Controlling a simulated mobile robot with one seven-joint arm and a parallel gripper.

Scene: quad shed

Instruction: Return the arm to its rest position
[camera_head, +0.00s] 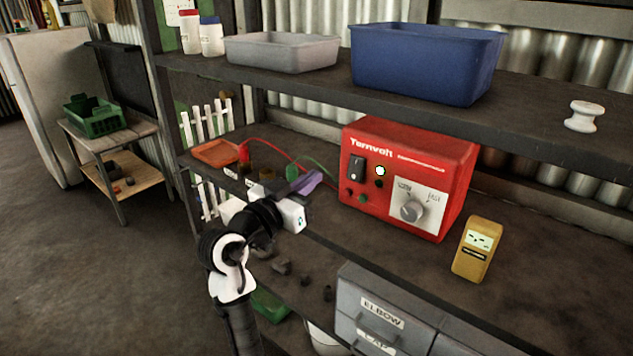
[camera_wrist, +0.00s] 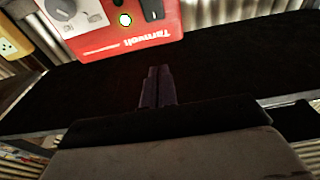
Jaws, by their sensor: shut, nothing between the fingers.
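My arm reaches up from the bottom of the head view, and its white and black wrist is over the middle shelf (camera_head: 385,262). My gripper (camera_head: 317,175) appears as a small purple shape beyond the white wrist, left of the red Ternvolt box (camera_head: 452,163). In the wrist view my gripper (camera_wrist: 158,70) shows its two dark fingers together, with nothing between them. They point toward the red box (camera_wrist: 150,28), which appears upside down there. A gap of dark shelf shows beside the fingertips.
A yellow meter (camera_head: 475,250) stands right of the red box. Red and green leads run left near an orange tray (camera_head: 216,152). Grey drawers (camera_head: 362,310) sit below. The upper shelf (camera_head: 330,87) holds a blue bin (camera_head: 425,65) and a grey tray (camera_head: 280,57). Open floor (camera_head: 110,270) lies left.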

